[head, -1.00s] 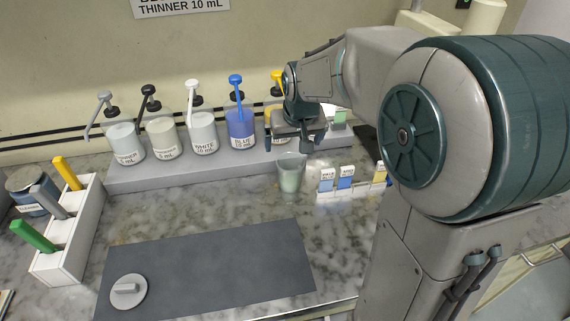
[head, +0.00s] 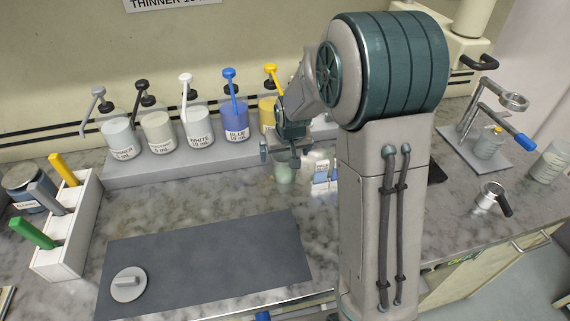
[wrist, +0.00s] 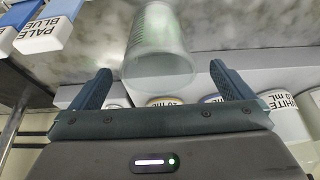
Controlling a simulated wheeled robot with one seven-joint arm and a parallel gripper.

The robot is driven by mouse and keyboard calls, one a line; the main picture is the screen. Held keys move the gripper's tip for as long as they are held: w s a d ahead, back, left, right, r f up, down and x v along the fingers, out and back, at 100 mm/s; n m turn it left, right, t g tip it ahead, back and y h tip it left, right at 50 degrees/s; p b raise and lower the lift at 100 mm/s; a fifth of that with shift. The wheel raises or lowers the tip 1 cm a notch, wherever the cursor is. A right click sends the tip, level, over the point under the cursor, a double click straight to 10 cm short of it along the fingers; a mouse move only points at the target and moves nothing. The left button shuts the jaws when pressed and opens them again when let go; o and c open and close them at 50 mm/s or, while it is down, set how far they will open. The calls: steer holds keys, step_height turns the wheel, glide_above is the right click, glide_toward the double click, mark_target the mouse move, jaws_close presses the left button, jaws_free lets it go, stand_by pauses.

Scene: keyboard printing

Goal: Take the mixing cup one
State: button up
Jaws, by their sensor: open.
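The mixing cup is a translucent, pale green cup (head: 284,173). In the head view it stands on the marble counter in front of the bottle shelf, partly hidden by my gripper (head: 287,157). In the wrist view the cup (wrist: 158,55) fills the upper middle. There my gripper (wrist: 162,84) has its two dark fingers spread wide, one to each side of the cup's near end, with nothing between them. I cannot tell how far the fingertips are from the cup.
A row of pump bottles (head: 197,128) stands on a grey shelf (head: 130,173) just behind. Small labelled blocks (head: 320,172) stand close to the cup's right. A dark mat (head: 210,258) lies in front. A white rack (head: 72,235) stands at left. Bare counter lies left of the cup.

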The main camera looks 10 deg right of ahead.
mark_target(285, 156)
steer(key=shift+x, duration=1.55)
steer(key=shift+d, duration=0.15)
steer(key=c, duration=1.2)
steer(key=shift+r, duration=0.15)
steer(key=shift+r, duration=0.45)
steer(key=s+b, duration=0.1)
steer(key=s, duration=0.5)
steer(key=s+r+b, duration=0.1)
steer(key=s+b, duration=0.1)
steer(key=s, duration=0.4)
steer(key=s+r+b, duration=0.1)
steer(key=s+b, duration=0.1)
steer(key=s, duration=0.4)
steer(key=shift+d+r, duration=0.2)
steer(key=shift+d, duration=0.05)
